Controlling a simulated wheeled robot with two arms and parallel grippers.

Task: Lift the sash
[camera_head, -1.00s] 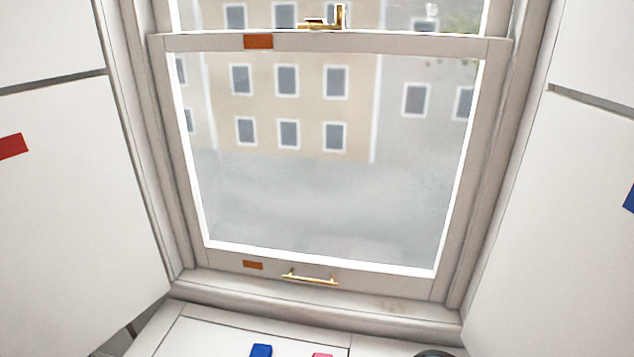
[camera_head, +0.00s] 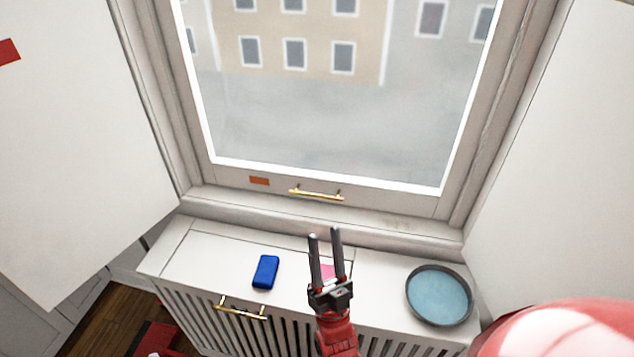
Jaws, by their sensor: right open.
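The window sash (camera_head: 390,192) is a pale frame around a large pane. Its bottom rail sits down at the window sill. A gold bar handle (camera_head: 316,193) is fixed to the middle of that rail, with a small orange patch (camera_head: 259,181) to its left. My right gripper (camera_head: 324,234) is in front of the window, below the handle in the picture and apart from it. Its two fingers are parallel, open and empty, pointing up toward the handle. The top of the sash is out of view. My left gripper is not in view.
A white slatted cabinet (camera_head: 200,250) with a gold handle (camera_head: 240,308) stands below the window. On its top are a blue block (camera_head: 265,272), a pink item (camera_head: 328,271) partly hidden behind my right gripper, and a round blue-grey dish (camera_head: 438,295). White panels flank the window.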

